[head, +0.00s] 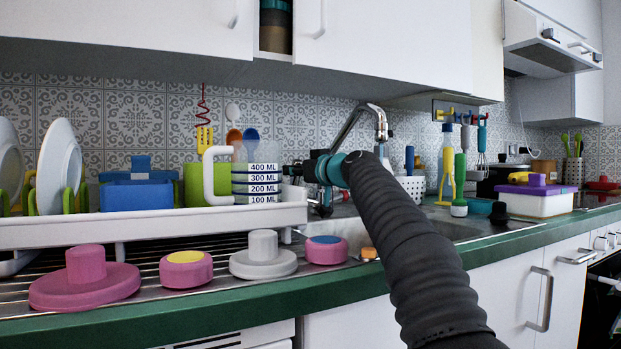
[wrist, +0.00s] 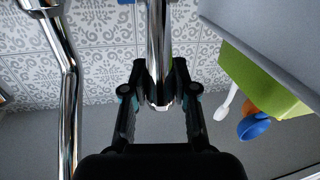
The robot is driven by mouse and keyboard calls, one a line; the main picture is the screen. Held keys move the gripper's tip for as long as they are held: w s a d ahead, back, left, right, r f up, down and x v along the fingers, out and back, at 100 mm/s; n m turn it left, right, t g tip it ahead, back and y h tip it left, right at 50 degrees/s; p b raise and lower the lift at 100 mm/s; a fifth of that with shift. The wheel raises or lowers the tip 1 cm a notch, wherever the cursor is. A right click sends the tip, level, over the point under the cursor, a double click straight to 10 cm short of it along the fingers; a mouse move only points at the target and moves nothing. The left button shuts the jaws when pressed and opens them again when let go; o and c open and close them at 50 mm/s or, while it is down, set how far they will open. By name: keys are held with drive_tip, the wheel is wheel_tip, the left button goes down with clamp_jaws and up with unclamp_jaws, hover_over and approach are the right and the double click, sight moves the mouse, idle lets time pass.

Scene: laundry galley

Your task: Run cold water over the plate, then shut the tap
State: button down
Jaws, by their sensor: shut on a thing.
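The chrome tap (head: 352,127) arches up behind the sink (head: 453,229), its spout end over the basin. My gripper (head: 318,195) is low at the tap's base, left of the spout. In the wrist view my gripper (wrist: 160,98) is shut on a chrome cylinder, which looks like the tap lever (wrist: 159,70). The tap pipe (wrist: 67,95) runs beside it on the left, apart from the fingers. My arm hides much of the basin, and I cannot make out a plate in it or any running water. Two white plates (head: 59,166) stand in the rack at far left.
The white dish rack (head: 150,229) holds a blue box (head: 138,190) and a measuring jug (head: 255,182) close left of my gripper. Pink and white lidded pieces (head: 84,280) line the front counter. A white tub with purple lid (head: 535,200) stands right of the sink.

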drive_tip(key=c, duration=0.9)
unclamp_jaws()
drive_tip(key=shift+s, duration=0.1)
drive_tip(key=v, duration=1.2)
drive_tip(key=shift+f, duration=0.1)
